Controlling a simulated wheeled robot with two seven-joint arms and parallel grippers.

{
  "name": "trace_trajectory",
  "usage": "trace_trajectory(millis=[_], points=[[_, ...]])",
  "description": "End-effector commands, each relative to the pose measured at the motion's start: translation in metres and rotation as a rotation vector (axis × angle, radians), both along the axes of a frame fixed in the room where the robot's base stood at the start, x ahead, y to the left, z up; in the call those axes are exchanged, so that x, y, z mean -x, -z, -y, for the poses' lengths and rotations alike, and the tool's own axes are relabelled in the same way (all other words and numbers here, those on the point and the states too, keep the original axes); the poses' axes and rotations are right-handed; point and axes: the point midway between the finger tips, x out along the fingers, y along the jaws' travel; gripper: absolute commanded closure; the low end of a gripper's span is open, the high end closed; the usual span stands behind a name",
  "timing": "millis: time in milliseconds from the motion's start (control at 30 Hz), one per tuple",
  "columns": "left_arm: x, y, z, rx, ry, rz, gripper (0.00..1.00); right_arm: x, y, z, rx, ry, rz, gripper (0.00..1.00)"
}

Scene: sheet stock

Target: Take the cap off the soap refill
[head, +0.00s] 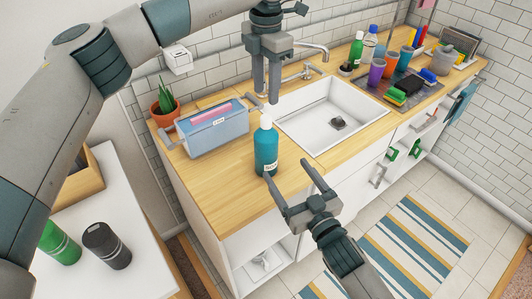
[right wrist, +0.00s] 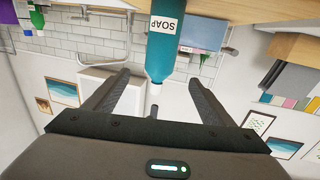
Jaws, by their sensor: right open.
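The soap refill (head: 266,150) is a teal bottle with a white top, standing upright on the wooden counter near its front edge. In the right wrist view the bottle (right wrist: 163,45) appears upside down with its SOAP label readable. Its white cap (right wrist: 156,88) points down in that picture. My left gripper (head: 266,98) hangs fingers-down just above the bottle top; whether its fingers touch the cap is unclear. My right gripper (head: 289,172) is open and empty in front of the bottle, with the bottle beyond its fingertips.
A blue-grey bin (head: 212,132) and a potted plant (head: 165,108) stand left of the bottle. A white sink (head: 335,115) lies behind right. Cups and sponges (head: 398,97) fill the far right.

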Motion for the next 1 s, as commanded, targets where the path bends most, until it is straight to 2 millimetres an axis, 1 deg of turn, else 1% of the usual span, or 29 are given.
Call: trace_trajectory(millis=[167, 367, 567, 1000], points=[[0.0, 0.0, 0.0, 0.001, 0.001, 0.0, 0.61, -0.003, 0.0, -0.001, 0.0, 0.0, -0.001, 0.23], [0.0, 0.0, 0.001, 0.002, 0.001, -0.001, 0.61, -0.017, 0.0, -0.008, -0.001, 0.0, 0.0, 0.23], [0.0, 0.0, 0.001, 0.002, 0.001, -0.001, 0.61, -0.042, 0.0, -0.019, 0.0, 0.001, 0.0, 0.23], [0.0, 0.0, 0.001, 0.002, 0.001, -0.001, 0.61, -0.108, -0.001, -0.05, 0.0, 0.0, 0.0, 0.23]])
